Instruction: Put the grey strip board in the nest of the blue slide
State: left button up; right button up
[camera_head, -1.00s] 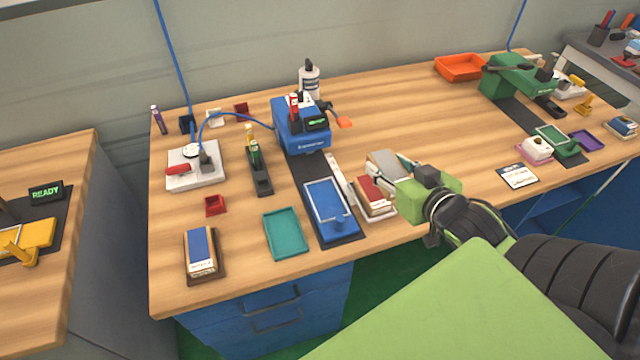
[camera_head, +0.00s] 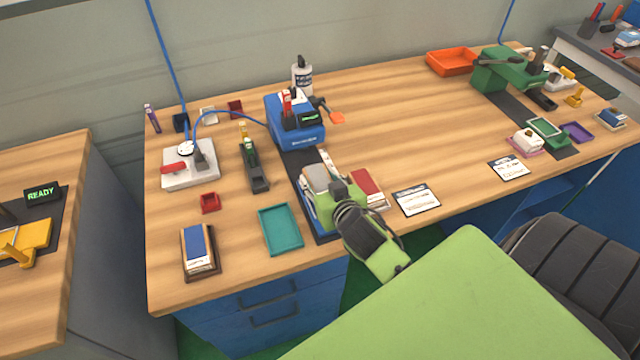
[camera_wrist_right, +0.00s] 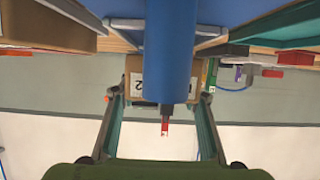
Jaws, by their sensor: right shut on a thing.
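The blue slide (camera_head: 311,211) lies on a dark strip in front of the blue machine (camera_head: 294,122). Its nest is mostly hidden behind my right gripper (camera_head: 322,186). The gripper is shut on the grey strip board (camera_head: 316,176), above the slide's far part. I cannot tell whether the board touches the slide. In the right wrist view my fingers (camera_wrist_right: 160,95) stand either side of a tan, labelled shape, partly covered by a blue shape; what they are is unclear. My left gripper is out of view.
A red block with a white edge (camera_head: 367,187) sits close right of the gripper. A white card (camera_head: 416,200) lies farther right. Left are a teal tray (camera_head: 280,229) and a blue-topped block (camera_head: 198,247). The table middle toward the orange tray (camera_head: 451,62) is clear.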

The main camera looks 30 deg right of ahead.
jog(key=shift+f, duration=0.95)
jog(key=o, duration=1.2)
jog(key=shift+s+f, duration=0.1)
jog(key=shift+c, duration=0.2)
jog(key=b+v, duration=0.1)
jog(key=v, duration=1.1)
